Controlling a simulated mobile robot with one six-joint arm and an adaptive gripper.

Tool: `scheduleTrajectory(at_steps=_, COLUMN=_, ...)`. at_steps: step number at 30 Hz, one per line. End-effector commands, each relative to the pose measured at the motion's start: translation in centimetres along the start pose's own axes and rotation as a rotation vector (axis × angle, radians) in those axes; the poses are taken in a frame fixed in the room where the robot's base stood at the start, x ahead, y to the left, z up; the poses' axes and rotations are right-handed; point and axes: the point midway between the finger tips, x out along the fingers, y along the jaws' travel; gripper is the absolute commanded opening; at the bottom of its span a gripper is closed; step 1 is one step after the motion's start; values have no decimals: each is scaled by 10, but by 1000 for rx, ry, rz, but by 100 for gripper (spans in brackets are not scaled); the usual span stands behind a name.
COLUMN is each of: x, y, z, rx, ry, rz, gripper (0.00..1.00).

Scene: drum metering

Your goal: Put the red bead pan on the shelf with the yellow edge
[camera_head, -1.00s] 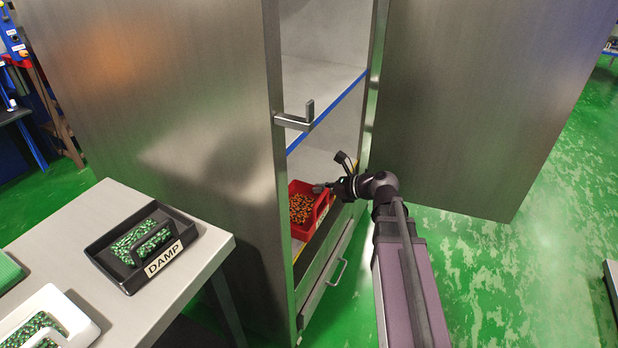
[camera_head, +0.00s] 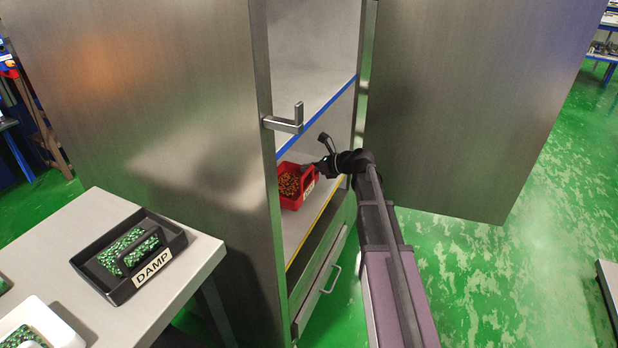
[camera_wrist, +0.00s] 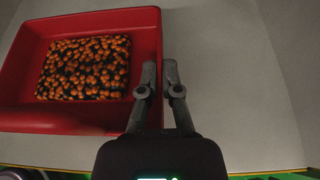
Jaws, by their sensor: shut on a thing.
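The red bead pan (camera_head: 291,203), filled with orange and dark beads, is inside the open cabinet, over the shelf with the yellow edge (camera_head: 306,227). It looks level, well behind the yellow edge; I cannot tell whether its base touches the shelf. My gripper (camera_head: 320,167) reaches in from the right and is shut on the pan's side. In the wrist view my gripper (camera_wrist: 160,68) has its fingers close together at the right side of the red pan (camera_wrist: 70,121), with pale shelf surface around it.
A blue-edged shelf (camera_head: 318,118) lies above, and a drawer (camera_head: 322,282) below. The open cabinet door (camera_head: 460,100) stands right of my arm. A door handle (camera_head: 285,123) juts out at left. A black DAMP tray (camera_head: 110,290) with green beads sits on the left table.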

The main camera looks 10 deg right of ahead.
Motion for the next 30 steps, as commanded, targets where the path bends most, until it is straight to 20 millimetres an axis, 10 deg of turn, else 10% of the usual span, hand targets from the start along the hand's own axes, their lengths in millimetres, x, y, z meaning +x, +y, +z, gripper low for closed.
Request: scheduleTrajectory(at_steps=30, x=12, y=-1, z=-33, rx=3, ry=-2, rz=-2, gripper=0)
